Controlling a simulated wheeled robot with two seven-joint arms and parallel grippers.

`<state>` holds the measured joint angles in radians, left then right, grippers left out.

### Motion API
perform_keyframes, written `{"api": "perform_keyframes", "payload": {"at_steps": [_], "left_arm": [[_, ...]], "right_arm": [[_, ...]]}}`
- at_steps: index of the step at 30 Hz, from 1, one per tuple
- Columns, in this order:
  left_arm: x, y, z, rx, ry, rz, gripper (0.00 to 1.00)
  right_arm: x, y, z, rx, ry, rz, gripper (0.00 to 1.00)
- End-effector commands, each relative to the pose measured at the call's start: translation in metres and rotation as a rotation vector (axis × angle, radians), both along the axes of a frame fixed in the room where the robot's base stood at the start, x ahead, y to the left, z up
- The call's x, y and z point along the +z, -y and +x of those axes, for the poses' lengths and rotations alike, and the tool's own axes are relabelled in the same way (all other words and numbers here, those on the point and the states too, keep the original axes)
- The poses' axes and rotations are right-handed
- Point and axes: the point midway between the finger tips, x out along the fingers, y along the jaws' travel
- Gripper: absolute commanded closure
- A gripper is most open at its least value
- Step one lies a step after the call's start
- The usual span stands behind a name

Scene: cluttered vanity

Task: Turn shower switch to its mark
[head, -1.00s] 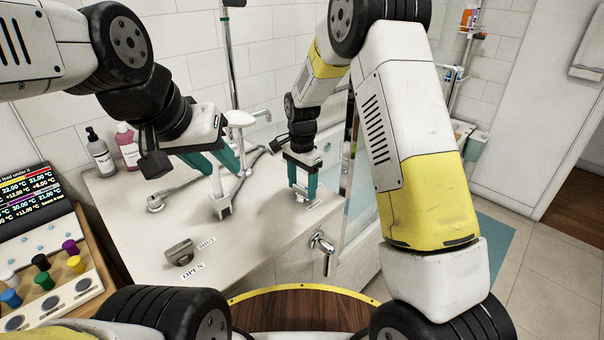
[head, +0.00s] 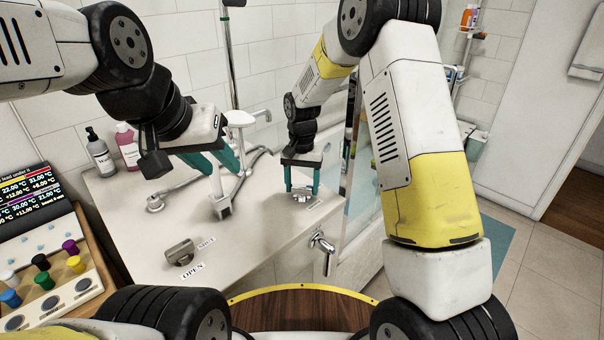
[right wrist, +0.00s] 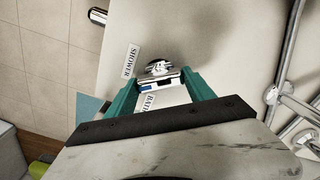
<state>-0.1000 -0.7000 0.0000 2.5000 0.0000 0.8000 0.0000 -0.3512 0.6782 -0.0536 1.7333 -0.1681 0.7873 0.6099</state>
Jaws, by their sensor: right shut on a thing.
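The shower switch (right wrist: 160,73) is a small chrome knob with a blue patch, between labels reading SHOWER (right wrist: 131,61) and BATH (right wrist: 149,104) in the right wrist view. My right gripper (right wrist: 160,82) is shut on it, a teal finger at each side. In the head view, the switch (head: 302,197) shows small on the pale counter under my right gripper (head: 302,190). The switch's exact pointing direction is hard to tell, as the fingers partly cover it.
A grey lever (head: 181,252) with OPEN and SHUT labels stands on the counter (head: 135,225) front. A chrome tap (head: 322,243) is on the counter's front face. Two pump bottles (head: 100,152) stand at back left. A control panel (head: 50,270) is at far left.

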Motion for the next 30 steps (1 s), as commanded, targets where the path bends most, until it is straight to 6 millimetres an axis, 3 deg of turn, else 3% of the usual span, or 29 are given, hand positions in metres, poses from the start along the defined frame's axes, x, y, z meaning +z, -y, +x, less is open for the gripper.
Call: {"api": "perform_keyframes", "payload": {"at_steps": [18,30], "left_arm": [[0.0,0.0,0.0,0.0,0.0,0.0,0.64],[0.0,0.0,0.0,0.0,0.0,0.0,0.64]], "right_arm": [[0.0011,0.0001,0.0008,0.582,0.002,0.001,0.79],[0.0011,-0.0001,0.001,0.87,0.003,0.0,0.79]]}}
